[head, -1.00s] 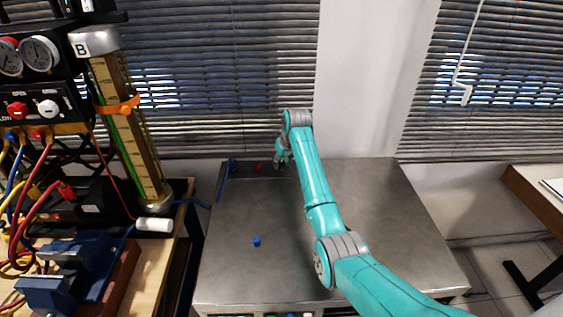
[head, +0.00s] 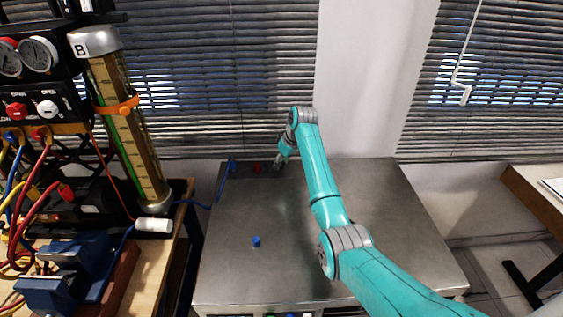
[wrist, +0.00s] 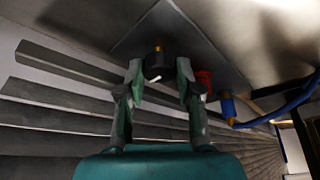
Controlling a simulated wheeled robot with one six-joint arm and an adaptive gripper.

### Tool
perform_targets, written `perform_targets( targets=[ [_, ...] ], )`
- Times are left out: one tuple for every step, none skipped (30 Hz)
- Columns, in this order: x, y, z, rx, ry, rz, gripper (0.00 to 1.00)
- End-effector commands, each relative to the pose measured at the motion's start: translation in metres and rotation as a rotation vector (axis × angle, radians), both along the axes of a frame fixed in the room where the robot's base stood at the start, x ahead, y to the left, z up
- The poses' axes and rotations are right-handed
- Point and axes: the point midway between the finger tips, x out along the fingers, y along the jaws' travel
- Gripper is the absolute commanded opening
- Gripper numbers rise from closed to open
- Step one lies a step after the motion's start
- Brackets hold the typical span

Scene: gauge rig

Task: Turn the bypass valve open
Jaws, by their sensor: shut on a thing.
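A black valve knob (wrist: 157,67) with a white pointer bar and a small yellow-orange part sits on a grey plate at the back of the metal bench. My gripper (wrist: 160,72) is shut on this knob, with one finger on each side of it. In the head view my gripper (head: 279,164) is at the far edge of the bench, and it hides the knob there. I see no label that names the valve.
A red knob (wrist: 203,80) is close beside my right finger; it also shows in the head view (head: 257,168). A blue hose fitting (wrist: 228,104) is beyond it. A small blue piece (head: 256,241) stands on the bench (head: 230,275). The bench's right side is clear.

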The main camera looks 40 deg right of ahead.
Motion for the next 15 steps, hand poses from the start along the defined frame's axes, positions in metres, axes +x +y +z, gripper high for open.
perform_targets(
  targets=[
    [-0.0001,0.0001,-0.0003,0.000,0.001,0.000,0.00],
    [-0.0001,0.0001,-0.0003,0.000,0.001,0.000,0.00],
    [-0.0001,0.0001,-0.0003,0.000,0.001,0.000,0.42],
    [-0.0001,0.0001,-0.0003,0.000,0.001,0.000,0.50],
    [-0.0001,0.0001,-0.0003,0.000,0.001,0.000,0.57],
    [-0.0001,0.0000,-0.0003,0.000,0.001,0.000,0.60],
    [-0.0001,0.0001,-0.0003,0.000,0.001,0.000,0.60],
    [0.0000,0.0001,-0.0002,0.000,0.001,0.000,0.60],
    [0.0000,0.0000,-0.0002,0.000,0.000,0.000,0.60],
    [-0.0001,0.0000,-0.0001,0.000,0.000,-0.001,0.60],
    [-0.0001,0.0000,-0.0001,0.000,0.000,-0.001,0.60],
    [-0.0001,0.0000,-0.0001,0.000,0.000,-0.001,0.60],
    [-0.0001,0.0000,-0.0001,0.000,0.000,-0.001,0.60],
    [-0.0001,0.0000,0.0002,-0.001,0.000,-0.001,0.60],
    [-0.0004,-0.0002,0.0010,-0.001,0.000,-0.001,0.60]
  ],
)
